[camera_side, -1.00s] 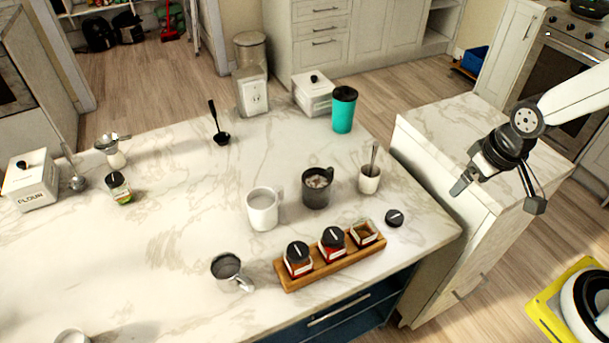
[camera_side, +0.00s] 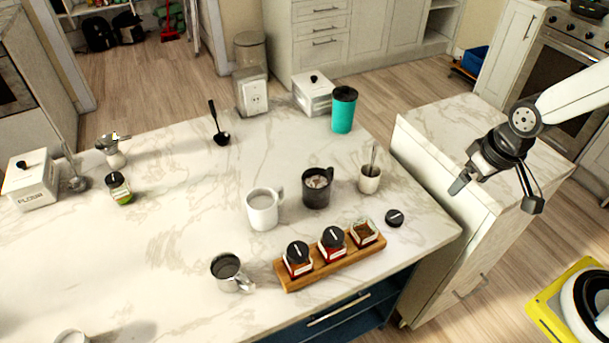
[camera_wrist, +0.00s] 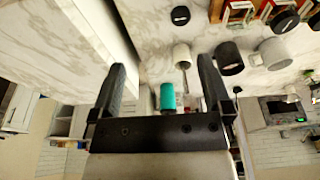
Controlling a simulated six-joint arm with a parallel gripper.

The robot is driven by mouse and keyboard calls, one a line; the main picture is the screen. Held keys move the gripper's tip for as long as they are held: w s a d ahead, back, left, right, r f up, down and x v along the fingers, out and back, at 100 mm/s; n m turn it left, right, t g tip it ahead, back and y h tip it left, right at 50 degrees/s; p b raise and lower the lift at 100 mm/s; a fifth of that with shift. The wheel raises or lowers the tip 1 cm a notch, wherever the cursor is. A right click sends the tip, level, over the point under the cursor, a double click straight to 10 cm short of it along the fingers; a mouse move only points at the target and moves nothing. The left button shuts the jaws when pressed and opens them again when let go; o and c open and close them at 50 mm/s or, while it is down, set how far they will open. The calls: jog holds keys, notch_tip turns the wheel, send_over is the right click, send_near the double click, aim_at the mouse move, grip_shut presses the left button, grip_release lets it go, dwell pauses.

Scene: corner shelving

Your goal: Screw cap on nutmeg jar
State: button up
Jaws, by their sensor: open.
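An open jar (camera_side: 362,235) without a cap stands at the right end of a wooden rack (camera_side: 325,270) on the marble counter. Its label cannot be read. A black cap (camera_side: 394,217) lies loose on the counter, just right of the rack; it also shows at the top of the wrist view (camera_wrist: 180,15). Two jars with black caps, one in the middle (camera_side: 332,242) and one at the left (camera_side: 298,258), share the rack. My gripper (camera_side: 498,198) is open and empty, right of the counter and apart from the cap. Its two fingers show in the wrist view (camera_wrist: 161,85).
Near the rack stand a cup with a spoon (camera_side: 370,180), a dark mug (camera_side: 317,188), a white mug (camera_side: 263,209) and a metal cup (camera_side: 228,268). A teal tumbler (camera_side: 343,111) stands farther back. The counter's right edge lies between my gripper and the cap.

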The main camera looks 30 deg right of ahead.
jog(key=w+m, duration=0.1)
jog(key=m+g, duration=0.3)
jog(key=m, duration=1.4)
send_over(395, 216)
notch_tip(395, 216, down, 12)
jog(key=shift+f, duration=0.2)
jog(key=shift+f, duration=0.15)
jog(key=shift+f, duration=3.8)
jog(key=c, duration=1.3)
jog(key=shift+o, duration=0.2)
